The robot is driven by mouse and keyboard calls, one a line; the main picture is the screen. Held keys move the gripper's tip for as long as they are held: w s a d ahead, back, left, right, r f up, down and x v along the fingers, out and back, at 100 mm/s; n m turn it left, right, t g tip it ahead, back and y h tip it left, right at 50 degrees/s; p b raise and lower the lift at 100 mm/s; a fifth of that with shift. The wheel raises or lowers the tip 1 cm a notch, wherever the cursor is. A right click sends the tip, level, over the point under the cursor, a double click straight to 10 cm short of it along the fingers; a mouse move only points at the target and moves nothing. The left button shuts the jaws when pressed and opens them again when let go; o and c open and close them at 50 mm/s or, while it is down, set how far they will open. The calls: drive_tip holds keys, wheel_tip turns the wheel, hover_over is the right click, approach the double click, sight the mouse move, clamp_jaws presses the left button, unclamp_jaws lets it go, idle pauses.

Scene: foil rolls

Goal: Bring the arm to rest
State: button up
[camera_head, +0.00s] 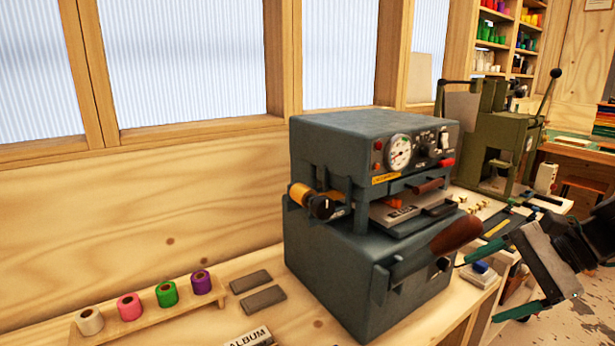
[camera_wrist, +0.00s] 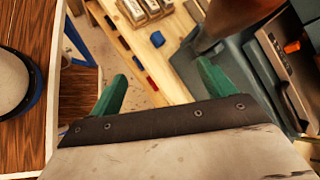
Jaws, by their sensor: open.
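My gripper (camera_head: 481,290) is at the right of the head view, beside the right front of the blue-grey foil press (camera_head: 345,260). Its two green fingers are spread apart with nothing between them.
A wooden rack (camera_head: 155,316) holds white, pink, green and purple rolls at the lower left. A yellow-orange roll (camera_head: 301,194) sits on the press's left side. A green machine (camera_head: 490,135) stands behind on the bench. In the wrist view, a round-topped object (camera_wrist: 14,82) is at the left.

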drive_tip(key=s+a+r+n+g+h, duration=0.1)
drive_tip(key=s+a+n+h, duration=0.1)
drive_tip(key=s+n+h, duration=0.2)
drive_tip(key=s+a+r+n+h, duration=0.1)
drive_tip(key=s+n+h, duration=0.4)
drive_tip(key=s+n, duration=0.5)
drive_tip(key=shift+s+a+g, duration=0.25)
drive_tip(key=shift+a+g, duration=0.15)
drive_tip(key=shift+a, duration=0.05)
